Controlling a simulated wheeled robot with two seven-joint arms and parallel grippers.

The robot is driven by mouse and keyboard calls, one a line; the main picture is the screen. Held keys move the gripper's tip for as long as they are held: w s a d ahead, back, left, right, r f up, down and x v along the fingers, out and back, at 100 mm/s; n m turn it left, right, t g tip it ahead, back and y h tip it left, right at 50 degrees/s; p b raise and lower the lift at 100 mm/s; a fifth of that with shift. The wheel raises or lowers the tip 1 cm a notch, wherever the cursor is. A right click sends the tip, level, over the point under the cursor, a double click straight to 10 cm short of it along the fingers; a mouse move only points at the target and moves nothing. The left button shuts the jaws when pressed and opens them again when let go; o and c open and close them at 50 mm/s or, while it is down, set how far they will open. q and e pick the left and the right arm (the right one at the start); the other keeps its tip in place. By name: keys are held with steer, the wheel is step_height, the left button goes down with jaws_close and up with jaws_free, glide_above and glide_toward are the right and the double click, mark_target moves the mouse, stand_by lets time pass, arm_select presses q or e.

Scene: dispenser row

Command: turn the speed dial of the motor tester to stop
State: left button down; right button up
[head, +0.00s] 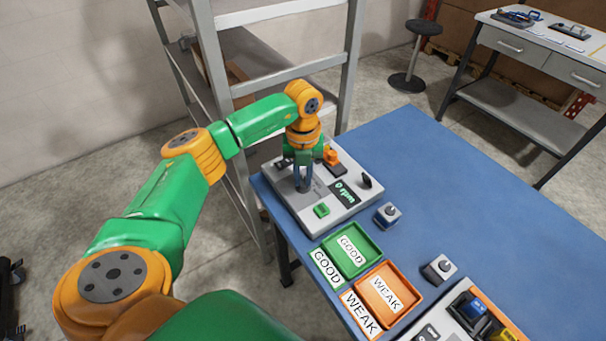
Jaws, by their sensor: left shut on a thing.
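The motor tester (293,204) is a light grey box at the far left corner of the blue table. Its dark display (344,193) reads 0 rpm in green. My left gripper (303,185) points down over the tester's top and is shut on the speed dial, left of the display. The fingers hide most of the dial, so I cannot read its pointer. A green button (321,210) sits in front of the dial. My right gripper is not in view.
A green GOOD tray (374,256) and an orange WEAK tray (412,298) lie in front of the tester. Small motors (387,214) stand on the blue table (470,205). A grey shelf rack (349,75) stands close behind the tester. The table's right side is clear.

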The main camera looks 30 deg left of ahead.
mark_target(303, 181)
arm_select(q)
steer(key=shift+n, duration=0.4)
steer(key=c, duration=0.8)
jaws_free()
steer(key=shift+c, duration=0.2)
step_height(303, 181, up, 7)
steer(key=shift+f+b, duration=0.2)
steer(key=shift+b, duration=0.75)
steer(key=shift+r, duration=0.3)
